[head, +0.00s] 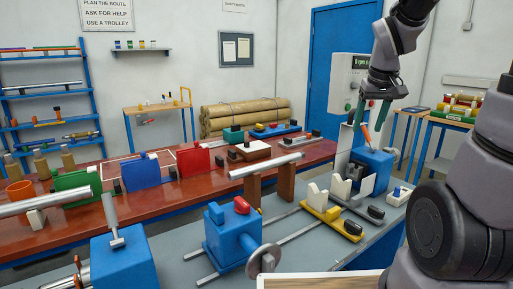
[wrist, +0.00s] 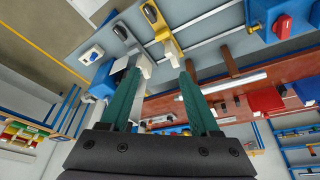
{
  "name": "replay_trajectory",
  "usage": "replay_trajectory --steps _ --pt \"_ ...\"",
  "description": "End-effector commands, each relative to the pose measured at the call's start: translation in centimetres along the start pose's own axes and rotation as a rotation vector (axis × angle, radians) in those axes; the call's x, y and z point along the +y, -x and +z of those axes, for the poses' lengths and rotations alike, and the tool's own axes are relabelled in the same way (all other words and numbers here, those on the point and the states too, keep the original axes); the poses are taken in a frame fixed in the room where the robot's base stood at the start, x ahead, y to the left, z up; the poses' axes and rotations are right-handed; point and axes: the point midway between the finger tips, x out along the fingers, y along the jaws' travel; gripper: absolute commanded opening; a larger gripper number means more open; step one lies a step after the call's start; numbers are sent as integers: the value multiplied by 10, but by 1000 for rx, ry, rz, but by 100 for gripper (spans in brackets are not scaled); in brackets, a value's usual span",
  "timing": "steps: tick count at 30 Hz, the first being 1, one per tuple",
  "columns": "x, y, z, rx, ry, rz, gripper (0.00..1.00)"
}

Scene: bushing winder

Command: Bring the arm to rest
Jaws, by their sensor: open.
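My gripper (head: 371,112) hangs at the end of my arm at the right of the head view, in front of the blue door and a grey control box. Its two green fingers point down, above the blue machine block (head: 372,163) on the grey bench. In the wrist view my gripper (wrist: 158,85) shows its fingers spread apart with nothing between them.
The grey bench (head: 290,243) carries a blue headstock (head: 232,238), a yellow support (head: 331,217) and rails. A silver bar (head: 266,166) rests on brown posts. A red table (head: 88,222) with coloured plates lies behind.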

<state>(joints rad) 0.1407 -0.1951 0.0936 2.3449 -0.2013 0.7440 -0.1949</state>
Motion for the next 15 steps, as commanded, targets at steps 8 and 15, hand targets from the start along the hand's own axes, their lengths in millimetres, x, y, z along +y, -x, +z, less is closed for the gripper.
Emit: replay_trajectory --steps 8,15 --pt "-27 82 44 138 -203 -109 62" --pt "-43 123 80 205 -326 -223 62"
